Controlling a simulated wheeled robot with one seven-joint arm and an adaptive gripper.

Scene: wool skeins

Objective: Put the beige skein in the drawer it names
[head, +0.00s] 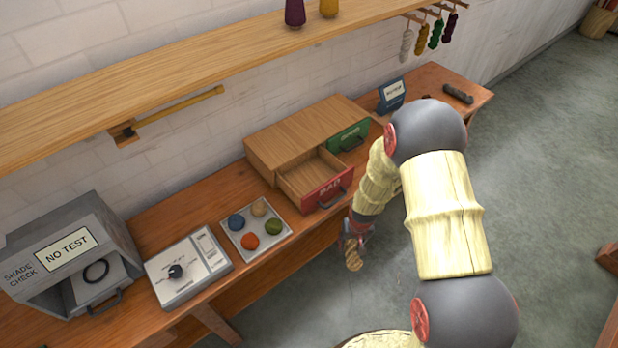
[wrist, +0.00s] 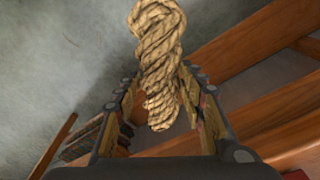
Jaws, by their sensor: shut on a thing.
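The beige skein (wrist: 158,50) is a twisted, rope-like hank held between the fingers of my gripper (wrist: 160,110) in the wrist view. In the head view my gripper (head: 354,236) points down in front of the bench's front edge, with the skein (head: 354,259) hanging below it. The small wooden cabinet has a red-fronted drawer (head: 328,190) marked "BAD", pulled open and empty as far as I see. Beside it the green-fronted drawer (head: 348,136) is shut; its label looks like "GOOD". The skein is apart from both drawers. The shade check box (head: 65,249) reads "NO TEST".
A tray (head: 235,240) with several coloured balls and a dial panel (head: 188,269) stand left of the cabinet. A blue stand with a small sign (head: 391,97) and a dark cylinder (head: 458,94) are at the right. A shelf (head: 200,62) overhangs the bench.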

